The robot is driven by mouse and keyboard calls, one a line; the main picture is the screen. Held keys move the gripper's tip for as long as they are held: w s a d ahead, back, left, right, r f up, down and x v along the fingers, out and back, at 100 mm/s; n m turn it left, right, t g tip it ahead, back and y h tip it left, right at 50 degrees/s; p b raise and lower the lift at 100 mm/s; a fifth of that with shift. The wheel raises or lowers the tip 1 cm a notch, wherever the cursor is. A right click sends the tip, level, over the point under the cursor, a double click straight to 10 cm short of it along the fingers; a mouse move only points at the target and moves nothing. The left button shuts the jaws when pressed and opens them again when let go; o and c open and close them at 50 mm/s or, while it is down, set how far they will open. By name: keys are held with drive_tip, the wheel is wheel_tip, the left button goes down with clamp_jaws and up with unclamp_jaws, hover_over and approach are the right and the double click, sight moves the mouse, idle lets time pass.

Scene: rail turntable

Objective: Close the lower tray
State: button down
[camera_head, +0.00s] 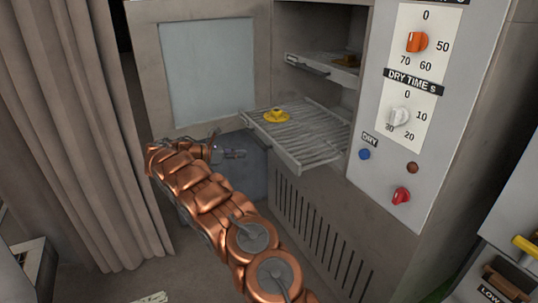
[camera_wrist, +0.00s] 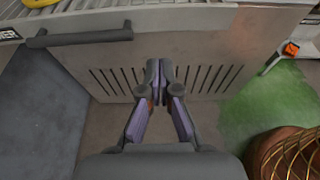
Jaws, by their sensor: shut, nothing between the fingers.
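The lower tray (camera_head: 318,142) is a grey slatted rack, slid out of the cabinet past its front. A yellow round piece (camera_head: 276,115) lies on it. In the wrist view the tray's edge is at the top left, with a dark bar handle (camera_wrist: 80,38) on its front. My gripper (camera_head: 240,154) is in front of the tray's front edge, to its left in the head view, and looks lower than the tray. In the wrist view my gripper (camera_wrist: 160,78) has its fingertips together and empty, below and right of the handle, apart from it.
An upper tray (camera_head: 325,68) sits inside the cabinet. The cabinet door (camera_head: 207,62) with a pane stands open at the left. A control panel (camera_head: 410,100) with knobs is at the right. A slotted panel (camera_head: 325,225) lies below the lower tray. A curtain (camera_head: 75,120) hangs at the left.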

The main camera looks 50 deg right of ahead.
approach(279, 152)
drive_tip(key=p+x, duration=0.1)
drive_tip(key=x, duration=0.4)
drive_tip(key=shift+f, duration=0.25)
drive_tip(key=shift+s+d, duration=0.35)
drive_tip(key=shift+d, duration=0.45)
drive_tip(key=shift+d, duration=0.1)
